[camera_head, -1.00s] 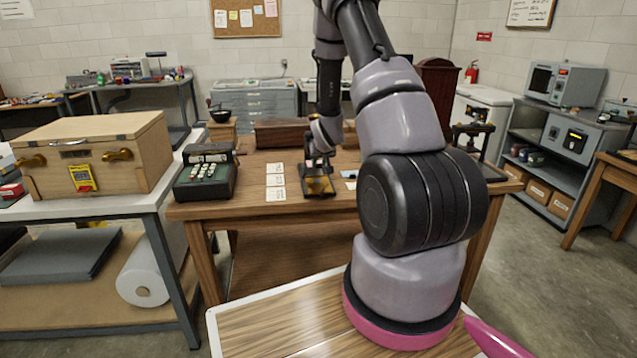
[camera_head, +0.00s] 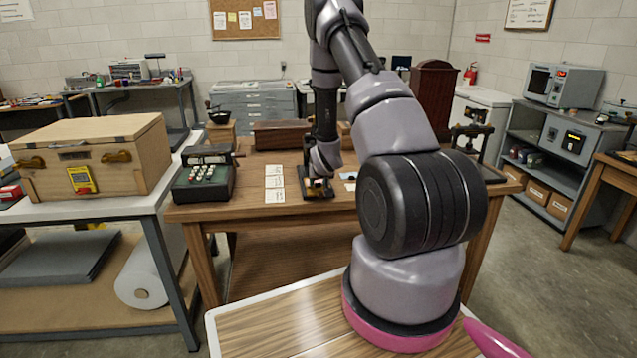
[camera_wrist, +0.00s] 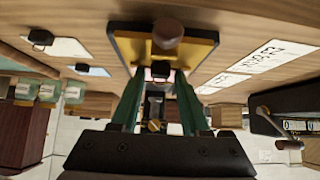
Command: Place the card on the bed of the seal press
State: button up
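A small device with a black base and a brass-yellow plate (camera_wrist: 205,48) stands on the wooden table; a brown knob is above the plate. It looks like the seal press. In the head view its dark base (camera_head: 327,193) shows under my gripper. My gripper (camera_wrist: 160,72) has its two green fingers apart, with a dark knob-like part visible between the tips; no card shows between them. White cards (camera_head: 275,183) with dark writing lie in a column left of the device; they also show in the wrist view (camera_wrist: 265,57). My arm hides part of the device.
A green-black keyed machine (camera_head: 206,176) stands at the table's left, a long brown box (camera_head: 282,134) at its back. A black press-like machine (camera_head: 472,135) stands at the right. White sheets (camera_wrist: 60,46) lie close to the device.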

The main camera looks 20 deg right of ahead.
jog(key=shift+r, duration=0.1)
jog(key=shift+s+r, duration=0.15)
jog(key=shift+r, duration=0.1)
jog(key=s+a+r+y, duration=0.1)
jog(key=s+a+r, duration=0.4)
jog(key=r, duration=0.6)
jog(key=s+a+r+m, duration=0.1)
jog(key=s+a+r, duration=0.1)
jog(key=s+r, duration=0.6)
jog(key=s+a+r+y, duration=0.1)
jog(key=s+a+r, duration=0.3)
jog(key=r, duration=0.9)
jog(key=s+a+r+y, duration=0.1)
jog(key=s+a+r, duration=0.2)
jog(key=s, duration=0.7)
jog(key=s+a+r+g+y, duration=0.1)
jog(key=s+a+r, duration=0.3)
jog(key=s+r, duration=0.3)
jog(key=s, duration=0.2)
jog(key=shift+s+a, duration=0.2)
jog(key=shift+s, duration=0.15)
